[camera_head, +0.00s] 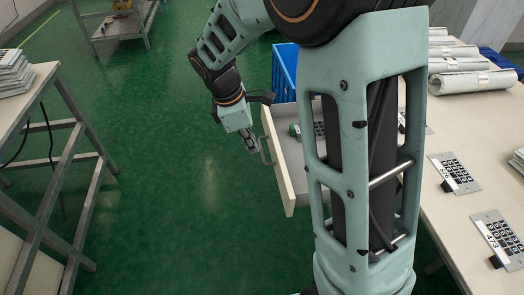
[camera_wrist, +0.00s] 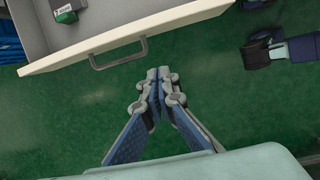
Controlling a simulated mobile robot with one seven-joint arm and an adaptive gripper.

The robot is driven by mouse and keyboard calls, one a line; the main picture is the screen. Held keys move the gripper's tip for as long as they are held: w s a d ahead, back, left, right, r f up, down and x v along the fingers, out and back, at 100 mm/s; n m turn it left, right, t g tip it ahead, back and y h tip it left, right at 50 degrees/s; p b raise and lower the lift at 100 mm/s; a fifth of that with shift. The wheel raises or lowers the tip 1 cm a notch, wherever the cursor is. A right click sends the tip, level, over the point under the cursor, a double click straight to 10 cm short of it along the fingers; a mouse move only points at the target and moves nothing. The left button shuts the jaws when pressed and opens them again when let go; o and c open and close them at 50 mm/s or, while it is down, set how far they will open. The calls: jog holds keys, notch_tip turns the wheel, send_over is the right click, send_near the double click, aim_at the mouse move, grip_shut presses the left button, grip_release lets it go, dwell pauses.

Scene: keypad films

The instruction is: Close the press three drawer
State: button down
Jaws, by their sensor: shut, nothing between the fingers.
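The drawer (camera_head: 278,165) stands pulled out from the workbench in the head view, its cream front facing left with a grey bar handle (camera_head: 265,152). In the wrist view the drawer front (camera_wrist: 130,37) crosses the upper left, with the handle (camera_wrist: 118,54) on its outer face. My gripper (camera_head: 250,143) is shut and empty, just outside the drawer front near the handle. In the wrist view its fingertips (camera_wrist: 157,76) are together, a little below and right of the handle, apart from it. My arm hides part of the drawer and bench.
A small green item (camera_wrist: 66,14) lies inside the drawer. A blue crate (camera_head: 285,72) is behind it. Keypad panels (camera_head: 455,172) and rolled films (camera_head: 470,65) lie on the workbench (camera_head: 440,215). Another table (camera_head: 50,75) stands at left. The green floor between is clear.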

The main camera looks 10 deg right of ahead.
aim_at(279, 180)
jog(key=d+f+b, duration=0.1)
jog(key=d+f, duration=0.1)
jog(key=f, duration=0.4)
jog(key=s+d+f+b, duration=0.1)
jog(key=d+f+b, duration=0.1)
jog(key=f, duration=0.3)
jog(key=shift+s+d+f+g, duration=0.25)
jog(key=shift+d+f+g, duration=0.15)
jog(key=shift+d, duration=0.4)
jog(key=shift+r, duration=0.1)
jog(key=shift+d, duration=0.55)
jog(key=d+p, duration=0.9)
jog(key=d, duration=1.7)
jog(key=shift+d, duration=0.4)
